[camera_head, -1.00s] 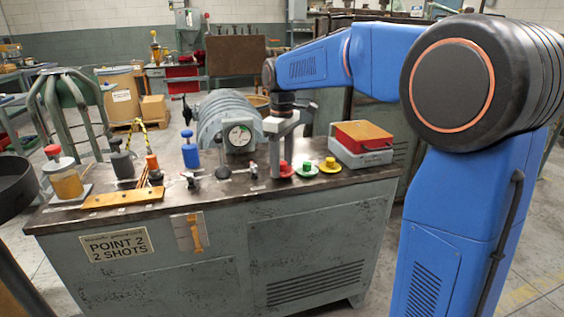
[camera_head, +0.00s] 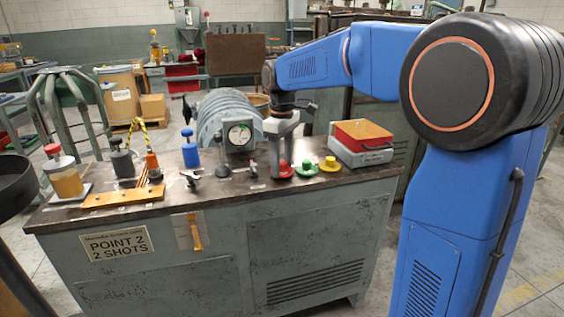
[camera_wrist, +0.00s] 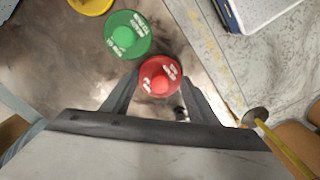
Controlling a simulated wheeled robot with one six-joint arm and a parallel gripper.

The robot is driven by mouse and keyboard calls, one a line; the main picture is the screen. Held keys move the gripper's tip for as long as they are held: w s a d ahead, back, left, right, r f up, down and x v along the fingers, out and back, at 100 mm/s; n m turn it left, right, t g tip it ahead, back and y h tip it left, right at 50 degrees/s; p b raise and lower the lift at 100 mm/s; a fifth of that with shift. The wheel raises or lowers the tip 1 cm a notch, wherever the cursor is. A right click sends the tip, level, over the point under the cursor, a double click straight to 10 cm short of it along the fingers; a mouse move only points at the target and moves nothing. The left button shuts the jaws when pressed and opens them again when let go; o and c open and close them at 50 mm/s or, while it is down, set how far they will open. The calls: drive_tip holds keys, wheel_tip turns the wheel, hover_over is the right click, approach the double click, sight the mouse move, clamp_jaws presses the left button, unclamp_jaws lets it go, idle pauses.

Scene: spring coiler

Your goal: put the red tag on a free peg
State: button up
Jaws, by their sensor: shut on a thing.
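The red tag (camera_head: 286,171) is a round disc with a raised red knob and pale markings on its face. It is at the front right of the dark bench top, left of the green tag (camera_head: 307,169) and the yellow tag (camera_head: 329,164). In the wrist view the red tag (camera_wrist: 166,68) sits between the two fingers of my gripper (camera_wrist: 160,84), which is shut on it. The green tag (camera_wrist: 124,34) lies close by, up and left. I cannot tell whether the red tag still touches the bench. I make out no peg for certain.
A dial gauge (camera_head: 239,134) on a ribbed grey machine is behind to the left.

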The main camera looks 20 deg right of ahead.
drive_tip(key=shift+f, duration=0.35)
idle(0.3)
drive_tip(key=o, duration=1.1)
drive_tip(key=shift+r, duration=0.1)
wheel_tip(320, 180, up, 30)
drive_tip(key=shift+r, duration=0.1)
idle(0.9)
drive_tip(key=shift+s, duration=0.1)
idle(0.4)
